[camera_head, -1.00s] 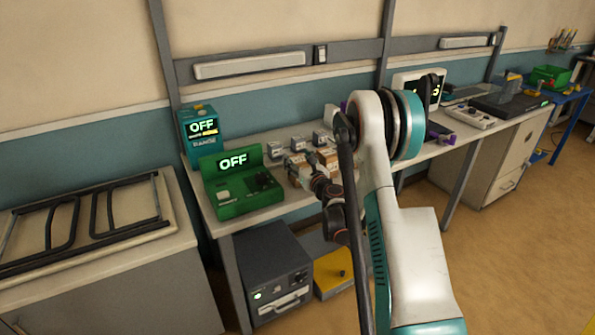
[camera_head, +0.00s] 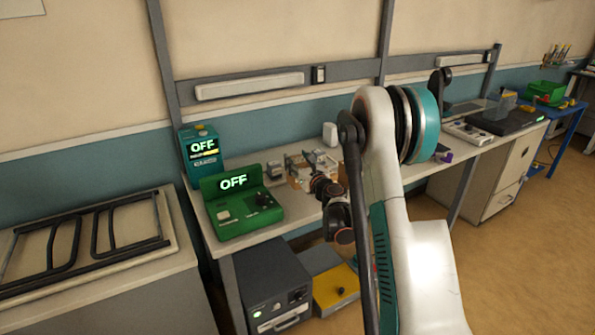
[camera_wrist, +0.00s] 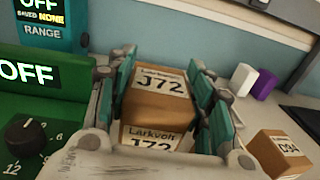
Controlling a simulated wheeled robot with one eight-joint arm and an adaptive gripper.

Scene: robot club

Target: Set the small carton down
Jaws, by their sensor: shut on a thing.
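A small brown carton (camera_wrist: 158,108) labelled J72 sits between the two teal fingers of my gripper (camera_wrist: 165,108) in the wrist view. The fingers are shut on its sides. A second J72 label (camera_wrist: 150,139) shows just below it; I cannot tell whether it is on the same carton or another. In the head view my gripper (camera_head: 312,172) is over the bench, left of my arm, and the held carton is hard to make out there. Whether the carton touches the bench is hidden.
A green device (camera_head: 240,205) reading OFF stands left of my gripper, with a teal box (camera_head: 203,160) behind it. Another carton (camera_wrist: 278,152), labelled C34, lies at right in the wrist view. White (camera_wrist: 242,79) and purple (camera_wrist: 264,84) objects stand near the wall.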

